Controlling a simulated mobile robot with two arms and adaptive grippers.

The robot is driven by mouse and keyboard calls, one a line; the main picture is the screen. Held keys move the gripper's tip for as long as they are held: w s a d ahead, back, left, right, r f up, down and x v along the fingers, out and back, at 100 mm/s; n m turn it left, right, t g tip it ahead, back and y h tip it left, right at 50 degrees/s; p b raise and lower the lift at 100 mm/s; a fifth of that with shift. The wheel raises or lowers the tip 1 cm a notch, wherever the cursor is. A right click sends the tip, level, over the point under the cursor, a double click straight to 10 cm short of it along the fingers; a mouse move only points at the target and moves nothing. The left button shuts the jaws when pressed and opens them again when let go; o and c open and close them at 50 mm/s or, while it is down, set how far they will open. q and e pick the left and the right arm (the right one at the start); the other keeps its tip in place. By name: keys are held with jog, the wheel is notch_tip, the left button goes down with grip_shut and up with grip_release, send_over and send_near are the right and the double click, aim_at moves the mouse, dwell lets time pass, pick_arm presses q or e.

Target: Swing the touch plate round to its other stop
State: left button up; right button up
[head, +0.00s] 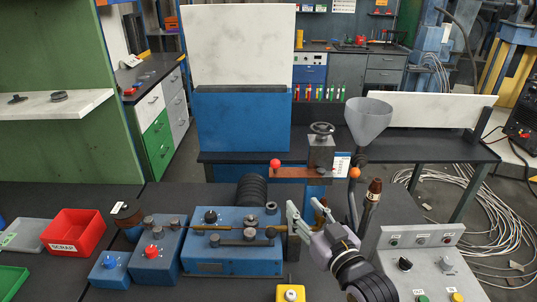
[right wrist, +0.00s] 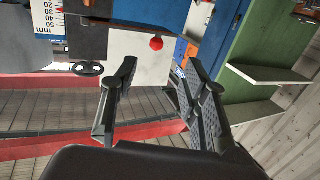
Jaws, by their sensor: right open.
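I cannot tell for sure which part is the touch plate. A small dark upright plate (head: 293,244) stands at the right end of the blue bench machine (head: 235,266), beside my right gripper. A brass-coloured rod (head: 232,228) lies across the machine's top and points towards that plate. My right gripper (head: 306,206) is open and empty, with its fingers up, just right of the machine. In the right wrist view its two fingers (right wrist: 161,66) stand apart with nothing between them. My left gripper is not in view.
Behind the gripper is a stand with a handwheel (head: 321,128), a red ball (head: 275,163) and an orange ball (head: 354,173). A grey funnel (head: 368,120) and brown-topped handle (head: 374,190) are close right. A control panel (head: 425,262) is front right; a red scrap bin (head: 74,232) is left.

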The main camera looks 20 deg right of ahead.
jog(key=w+r, duration=0.1)
jog(key=w, duration=0.1)
jog(key=p, duration=0.2)
send_near(277, 165)
jog(key=w, duration=0.1)
jog(key=shift+t, duration=0.4)
jog(key=w, duration=0.3)
jog(key=w+p, duration=0.1)
jog(key=w, duration=0.2)
jog(key=w+a, duration=0.1)
jog(key=w, duration=0.1)
jog(key=shift+w+a+f, duration=0.1)
jog(key=shift+w+f, duration=0.25)
jog(key=shift+w, duration=0.4)
jog(key=shift+w+a, duration=0.1)
jog(key=shift+w, duration=0.25)
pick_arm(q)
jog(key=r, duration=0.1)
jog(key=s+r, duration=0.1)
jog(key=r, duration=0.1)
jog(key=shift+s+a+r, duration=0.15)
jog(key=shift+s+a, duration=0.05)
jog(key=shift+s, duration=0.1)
pick_arm(e)
jog(key=shift+c, duration=0.6)
grip_shut()
